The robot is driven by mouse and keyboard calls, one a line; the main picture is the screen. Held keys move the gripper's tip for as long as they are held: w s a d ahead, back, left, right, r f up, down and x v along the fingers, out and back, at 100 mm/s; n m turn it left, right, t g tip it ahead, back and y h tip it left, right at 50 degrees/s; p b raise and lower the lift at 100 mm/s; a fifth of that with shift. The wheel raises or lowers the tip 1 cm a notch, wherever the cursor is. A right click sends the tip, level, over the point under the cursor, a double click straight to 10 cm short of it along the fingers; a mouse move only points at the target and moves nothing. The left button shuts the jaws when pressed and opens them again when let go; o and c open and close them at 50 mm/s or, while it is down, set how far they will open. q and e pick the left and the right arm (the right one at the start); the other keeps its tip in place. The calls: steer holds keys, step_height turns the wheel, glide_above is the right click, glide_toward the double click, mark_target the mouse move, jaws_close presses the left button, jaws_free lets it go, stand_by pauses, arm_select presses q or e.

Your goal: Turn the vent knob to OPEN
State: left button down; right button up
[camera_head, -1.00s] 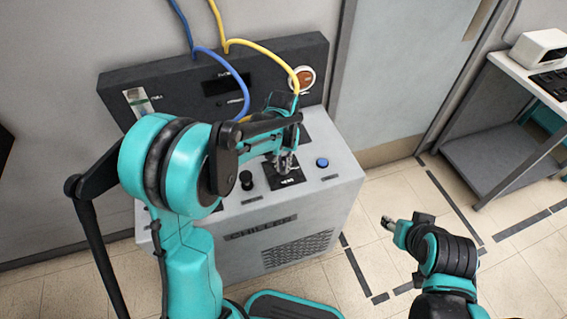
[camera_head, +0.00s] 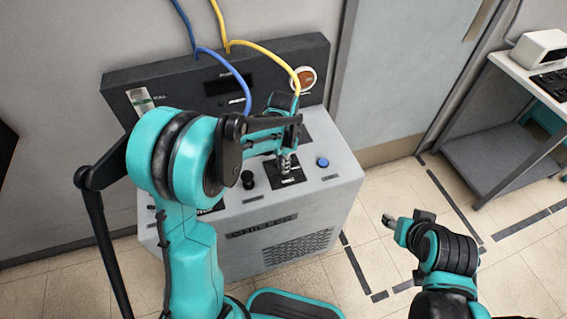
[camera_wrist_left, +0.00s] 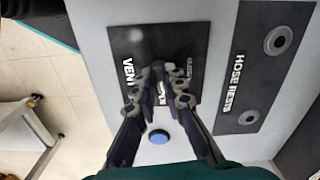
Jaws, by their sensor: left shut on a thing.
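The vent plate (camera_head: 290,181) is a dark square on the top of the grey chiller (camera_head: 300,222). In the left wrist view the plate (camera_wrist_left: 125,40) carries the white word VENT; other lettering is partly covered by the fingers. My left gripper (camera_head: 288,164) points down over this plate, its fingers (camera_wrist_left: 158,92) shut on the vent knob. The knob is hidden between and beneath the fingers, so its pointer cannot be read. My right gripper (camera_head: 388,221) hangs over the floor at right, away from the chiller; its jaws are too small to read.
A blue button (camera_head: 322,162) sits just right of the vent plate, and a black knob (camera_head: 247,180) to its left. A plate marked HOSE RESTS (camera_wrist_left: 265,70) is nearby.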

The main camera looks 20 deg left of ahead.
arm_select(q)
steer(key=shift+m, duration=0.8)
steer(key=c, duration=1.6)
jaws_free()
steer(key=shift+r, duration=0.1)
step_height(320, 180, up, 12)
steer(key=shift+f, duration=0.1)
